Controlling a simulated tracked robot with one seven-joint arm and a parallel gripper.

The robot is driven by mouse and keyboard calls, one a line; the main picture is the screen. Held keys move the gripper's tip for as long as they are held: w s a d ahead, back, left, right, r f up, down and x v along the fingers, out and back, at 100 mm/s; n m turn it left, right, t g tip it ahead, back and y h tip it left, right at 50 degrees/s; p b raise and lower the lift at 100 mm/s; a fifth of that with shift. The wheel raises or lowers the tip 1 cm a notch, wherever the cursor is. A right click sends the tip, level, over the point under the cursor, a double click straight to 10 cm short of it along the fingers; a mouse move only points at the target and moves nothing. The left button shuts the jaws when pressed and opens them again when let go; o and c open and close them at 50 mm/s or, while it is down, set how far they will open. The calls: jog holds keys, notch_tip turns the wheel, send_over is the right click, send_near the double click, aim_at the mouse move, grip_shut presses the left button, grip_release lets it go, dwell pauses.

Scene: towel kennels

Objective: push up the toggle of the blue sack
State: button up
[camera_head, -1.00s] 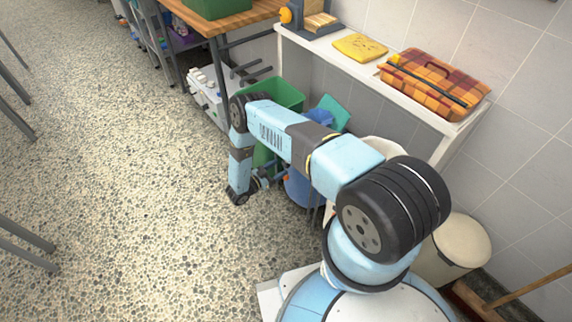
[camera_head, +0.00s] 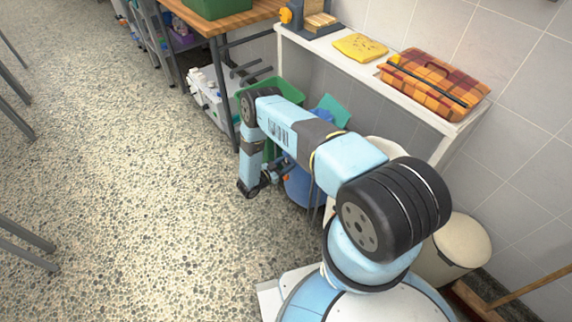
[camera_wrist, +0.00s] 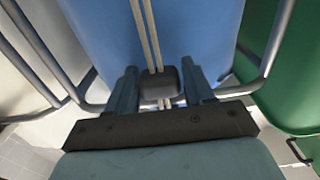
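The blue sack (camera_wrist: 205,35) fills the middle of the wrist view. A pale double cord (camera_wrist: 147,30) runs down its front, through a dark grey toggle (camera_wrist: 160,82). My gripper (camera_wrist: 160,77) points at the sack with its two fingers apart, one on each side of the toggle. The gaps beside the toggle are narrow, and I cannot tell whether either finger touches it. The cord shows again just below the toggle. In the head view the blue sack (camera_head: 299,188) is partly hidden behind my arm, and the toggle cannot be made out there.
Metal frame tubes (camera_wrist: 272,45) run beside the sack. A green sack (camera_wrist: 292,75) is to its right and a pale one (camera_wrist: 22,75) to its left in the wrist view. A white shelf (camera_head: 440,122) stands above. Open speckled floor (camera_head: 130,200) lies left.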

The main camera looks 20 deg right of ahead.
aim_at(286, 162)
grip_shut()
jog(key=shift+r, duration=0.1)
jog(key=shift+w+r, duration=0.1)
jog(key=shift+r, duration=1.95)
jog(key=shift+o, duration=1.7)
grip_release()
jog(key=shift+a, duration=0.1)
jog(key=v, duration=1.3)
jog(key=shift+a, duration=0.3)
